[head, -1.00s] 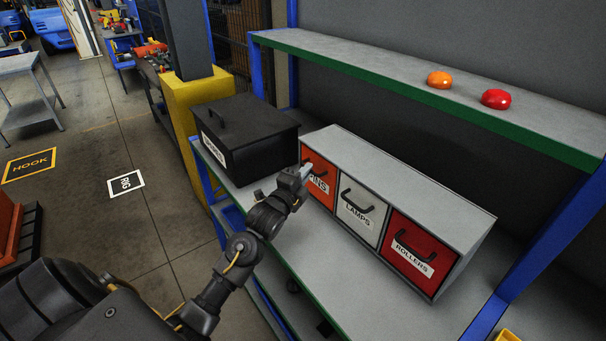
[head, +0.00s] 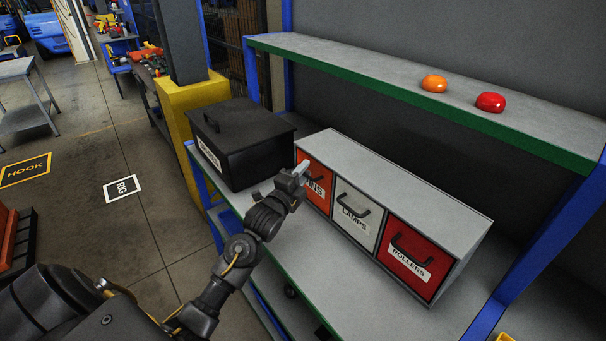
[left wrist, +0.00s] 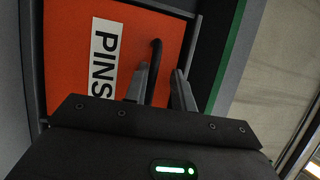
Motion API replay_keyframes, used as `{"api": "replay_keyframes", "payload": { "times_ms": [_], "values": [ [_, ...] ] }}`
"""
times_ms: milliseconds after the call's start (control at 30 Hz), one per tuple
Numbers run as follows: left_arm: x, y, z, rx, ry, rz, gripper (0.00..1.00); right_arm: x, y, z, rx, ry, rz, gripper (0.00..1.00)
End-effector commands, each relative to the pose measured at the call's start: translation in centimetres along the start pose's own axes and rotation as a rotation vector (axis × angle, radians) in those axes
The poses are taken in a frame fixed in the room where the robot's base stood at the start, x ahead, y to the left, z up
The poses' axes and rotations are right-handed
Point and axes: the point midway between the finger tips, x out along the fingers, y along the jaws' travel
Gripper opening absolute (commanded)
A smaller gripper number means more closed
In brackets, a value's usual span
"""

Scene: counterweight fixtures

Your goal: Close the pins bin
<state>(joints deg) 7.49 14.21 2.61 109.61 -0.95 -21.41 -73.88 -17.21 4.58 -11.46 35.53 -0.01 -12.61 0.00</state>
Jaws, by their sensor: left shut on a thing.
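The pins bin has an orange front (head: 322,173) with a white label. It is the leftmost of three bins in a grey cabinet and looks about level with the fronts beside it; a small gap I cannot rule out. My left gripper (head: 303,171) is at this front and hides part of the label. In the left wrist view, the orange front (left wrist: 65,60) sits inside the cabinet frame. There the fingers of my left gripper (left wrist: 160,80) are shut on the bin's dark handle (left wrist: 156,52). My right gripper is out of view.
The lamps bin (head: 343,196) and red rollers bin (head: 400,272) stand to the right in the grey cabinet (head: 400,178). A black lidded box (head: 250,165) is close on the left. A green-edged shelf (head: 400,85) above holds an orange and a red dome. Bare shelf lies in front.

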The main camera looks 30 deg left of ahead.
Motion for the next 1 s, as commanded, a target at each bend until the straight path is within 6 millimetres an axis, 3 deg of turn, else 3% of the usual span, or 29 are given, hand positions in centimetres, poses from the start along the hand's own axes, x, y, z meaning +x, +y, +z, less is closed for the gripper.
{"api": "replay_keyframes", "payload": {
  "times_ms": [167, 633, 1000],
  "values": [
    [-1.0, -0.2, 0.0, 0.001, 0.002, -0.011, 0.18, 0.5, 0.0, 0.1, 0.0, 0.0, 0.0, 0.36],
    [-9.2, 0.2, 0.0, -0.001, 0.003, -0.004, 0.18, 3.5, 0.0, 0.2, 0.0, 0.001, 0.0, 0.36],
    [-10.5, 0.1, 0.1, -0.002, 0.001, 0.0, 0.18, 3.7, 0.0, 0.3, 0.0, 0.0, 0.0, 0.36]
  ]
}}
